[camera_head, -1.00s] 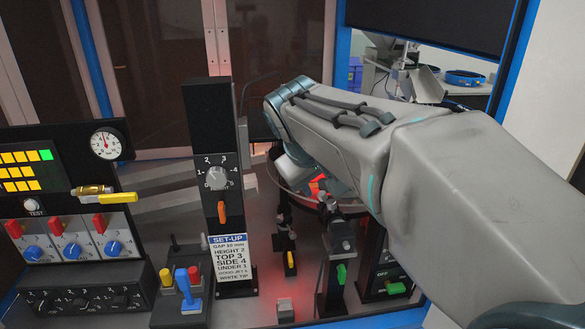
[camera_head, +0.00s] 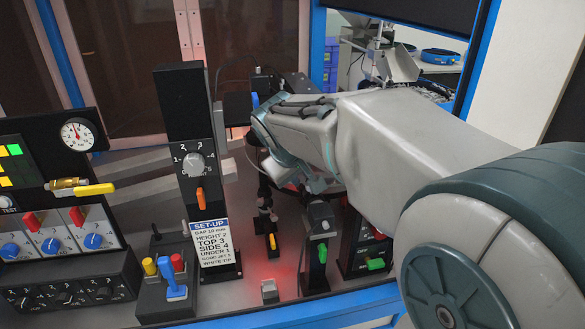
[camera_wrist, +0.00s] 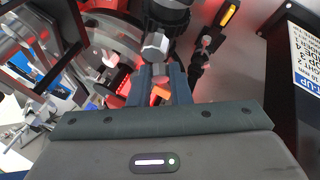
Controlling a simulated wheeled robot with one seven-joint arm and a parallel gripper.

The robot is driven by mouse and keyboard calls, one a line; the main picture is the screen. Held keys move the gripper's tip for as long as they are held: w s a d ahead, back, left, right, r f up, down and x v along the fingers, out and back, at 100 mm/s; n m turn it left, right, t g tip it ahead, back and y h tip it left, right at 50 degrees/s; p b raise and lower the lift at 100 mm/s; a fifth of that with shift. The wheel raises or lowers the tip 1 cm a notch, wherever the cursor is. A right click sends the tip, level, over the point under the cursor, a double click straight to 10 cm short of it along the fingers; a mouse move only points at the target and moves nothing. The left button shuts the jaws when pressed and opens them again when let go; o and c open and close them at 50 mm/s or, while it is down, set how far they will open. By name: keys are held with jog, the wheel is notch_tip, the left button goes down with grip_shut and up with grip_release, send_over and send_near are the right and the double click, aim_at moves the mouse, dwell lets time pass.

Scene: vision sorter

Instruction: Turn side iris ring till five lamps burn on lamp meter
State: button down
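In the wrist view, my gripper (camera_wrist: 159,68) has its two dark fingers apart, with a gap between them. A small silver knob-like part and an orange piece (camera_wrist: 160,94) show in or behind the gap; I cannot tell whether the fingers touch them. A black ribbed cylinder (camera_wrist: 168,14), perhaps the lens with the side iris ring, is just beyond the fingertips. In the head view, my arm hides the fingers and this cylinder. A panel with green and yellow lamps (camera_head: 12,150) is at the left edge, cut off; I cannot tell whether it is the lamp meter.
A black post with a numbered dial (camera_head: 193,164) and a set-up card (camera_head: 210,243) stands left of my arm. A brass valve with a yellow lever (camera_head: 80,188) is further left. Low stands with yellow (camera_head: 272,242) and green levers (camera_head: 322,252) are below my arm.

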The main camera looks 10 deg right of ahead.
jog(key=shift+r, duration=0.1)
jog(key=shift+d+r+y+p, duration=0.15)
jog(key=shift+d+y+p, duration=0.2)
jog(key=shift+y+p, duration=0.35)
jog(key=shift+d+m+y+p, duration=0.3)
jog(key=shift+m+y+p, duration=0.1)
jog(key=shift+y+p, duration=0.15)
jog(key=c, duration=1.3)
grip_release()
jog(key=shift+c, duration=0.2)
jog(key=shift+r, duration=0.1)
jog(key=b+v, duration=0.2)
jog(key=v, duration=1.1)
jog(key=shift+r, duration=0.3)
